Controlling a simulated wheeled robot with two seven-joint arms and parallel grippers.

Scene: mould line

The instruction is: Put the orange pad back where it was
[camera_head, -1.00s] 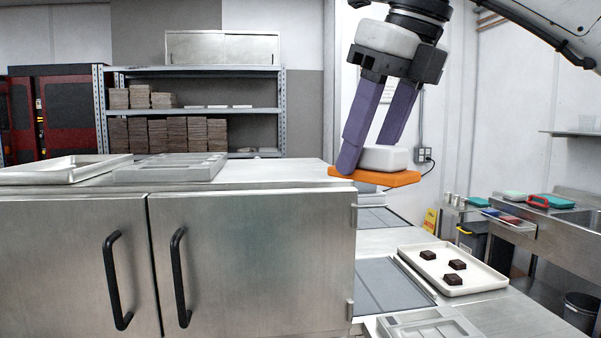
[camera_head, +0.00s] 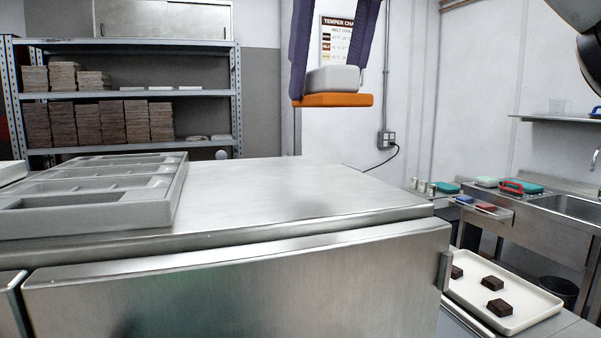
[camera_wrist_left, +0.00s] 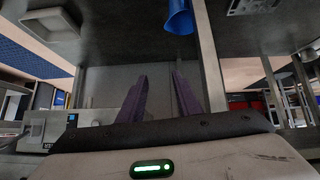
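The orange pad (camera_head: 333,100) has a pale grip block (camera_head: 333,79) on top. It hangs level in the air in the head view, above and beyond the far side of the steel cabinet top. My right gripper (camera_head: 328,80) has its purple fingers on either side of the block and holds the pad; the exact finger contact is partly hidden. My left gripper (camera_wrist_left: 160,85) shows only in the left wrist view, with its purple fingers apart and nothing between them.
A grey mould tray (camera_head: 90,195) lies on the left of the steel cabinet top (camera_head: 270,190); the rest of that top is clear. A white tray (camera_head: 535,308) with dark chocolate pieces stands lower right. A sink (camera_head: 570,207) and a shelving rack (camera_head: 238,95) stand behind.

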